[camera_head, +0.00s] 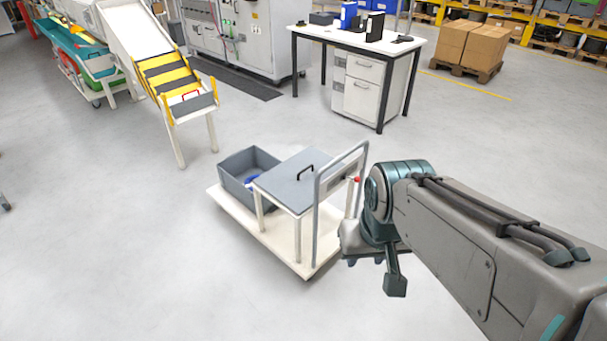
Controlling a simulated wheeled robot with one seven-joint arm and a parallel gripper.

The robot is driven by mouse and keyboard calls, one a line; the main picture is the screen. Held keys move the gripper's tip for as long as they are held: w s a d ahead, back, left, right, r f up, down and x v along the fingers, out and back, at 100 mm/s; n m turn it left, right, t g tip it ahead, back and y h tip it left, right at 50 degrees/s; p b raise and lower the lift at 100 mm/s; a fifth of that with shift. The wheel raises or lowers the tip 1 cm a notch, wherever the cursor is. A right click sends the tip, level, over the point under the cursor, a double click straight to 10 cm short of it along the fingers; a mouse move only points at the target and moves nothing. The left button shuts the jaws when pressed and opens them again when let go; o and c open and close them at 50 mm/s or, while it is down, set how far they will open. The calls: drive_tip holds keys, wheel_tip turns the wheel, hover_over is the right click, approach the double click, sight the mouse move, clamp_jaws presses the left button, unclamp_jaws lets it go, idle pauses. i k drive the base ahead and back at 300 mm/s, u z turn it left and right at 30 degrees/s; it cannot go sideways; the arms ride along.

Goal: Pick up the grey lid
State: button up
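The grey lid (284,184) is a flat panel with a black handle (305,172) on top. It lies on a small white-legged stand on the cart in the middle of the picture. A grey open bin (238,180) stands beside it on the cart, with something blue inside. My gripper (378,266) hangs to the right of the cart, beyond its push handle, apart from the lid. It is seen from an angle that hides the gap between its fingers. Nothing held shows.
The white cart (285,252) has an upright grey push handle (316,215) between my gripper and the lid. A desk (340,36) stands behind. A chute with yellow-edged dark steps (168,75) stands at upper left. The floor left of and in front of the cart is clear.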

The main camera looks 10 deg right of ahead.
sight(291, 182)
drive_tip(key=z, duration=0.9)
drive_tip(key=i, duration=1.25)
drive_tip(key=u, duration=0.65)
drive_tip(key=i, duration=0.8)
drive_tip(key=u, duration=0.95)
